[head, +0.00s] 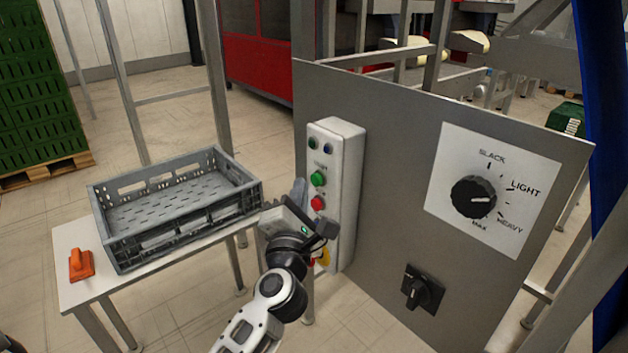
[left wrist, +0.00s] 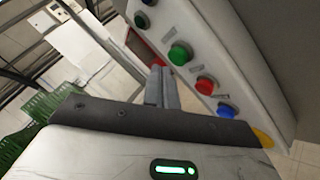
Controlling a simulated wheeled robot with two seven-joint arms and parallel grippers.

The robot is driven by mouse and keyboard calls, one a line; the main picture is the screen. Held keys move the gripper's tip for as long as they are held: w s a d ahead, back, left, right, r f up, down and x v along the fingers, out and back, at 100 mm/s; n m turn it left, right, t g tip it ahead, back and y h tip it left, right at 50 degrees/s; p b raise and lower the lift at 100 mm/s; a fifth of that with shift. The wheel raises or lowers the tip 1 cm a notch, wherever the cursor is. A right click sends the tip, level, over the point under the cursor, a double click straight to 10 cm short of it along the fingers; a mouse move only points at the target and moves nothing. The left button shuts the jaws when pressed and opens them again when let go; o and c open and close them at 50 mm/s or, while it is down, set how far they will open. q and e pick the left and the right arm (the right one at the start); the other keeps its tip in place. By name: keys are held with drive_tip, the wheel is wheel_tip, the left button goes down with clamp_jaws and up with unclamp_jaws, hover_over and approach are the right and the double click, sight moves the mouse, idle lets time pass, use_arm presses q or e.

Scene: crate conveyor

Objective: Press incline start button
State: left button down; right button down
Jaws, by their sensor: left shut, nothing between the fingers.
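A white control box (head: 345,170) is fixed to a grey panel and carries several coloured buttons. A large green button (head: 318,178) sits above a red button (head: 318,202). In the left wrist view the green button (left wrist: 180,53) and red button (left wrist: 205,85) show close to the fingers. The button labels are too small to read. My left gripper (head: 299,190) is shut and empty, its fingertips just left of the box near these two buttons. In the left wrist view the fingertips (left wrist: 158,70) look apart from the green button. My right gripper is out of view.
A grey crate (head: 120,247) and an orange object (head: 81,265) stand on a white table (head: 75,238) at left. The grey panel (head: 395,170) also holds a black dial (head: 474,197) and a black rotary switch (head: 421,291). Green crates (head: 40,100) are stacked at far left.

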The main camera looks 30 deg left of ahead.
use_arm(q)
drive_tip(key=shift+w, duration=0.15)
idle(0.5)
drive_tip(key=shift+w+d, duration=0.2)
drive_tip(key=shift+w, duration=0.1)
drive_tip(key=shift+w+d, duration=0.15)
drive_tip(key=shift+w, duration=0.25)
idle(0.6)
idle(0.4)
drive_tip(key=shift+s+a+p, duration=0.3)
drive_tip(key=shift+s+p, duration=0.2)
drive_tip(key=shift+s, duration=0.3)
drive_tip(key=s, duration=0.1)
drive_tip(key=s+a, duration=0.1)
drive_tip(key=s, duration=0.1)
drive_tip(key=s+a, duration=0.1)
drive_tip(key=shift+s+p, duration=0.35)
drive_tip(key=shift+p, duration=0.05)
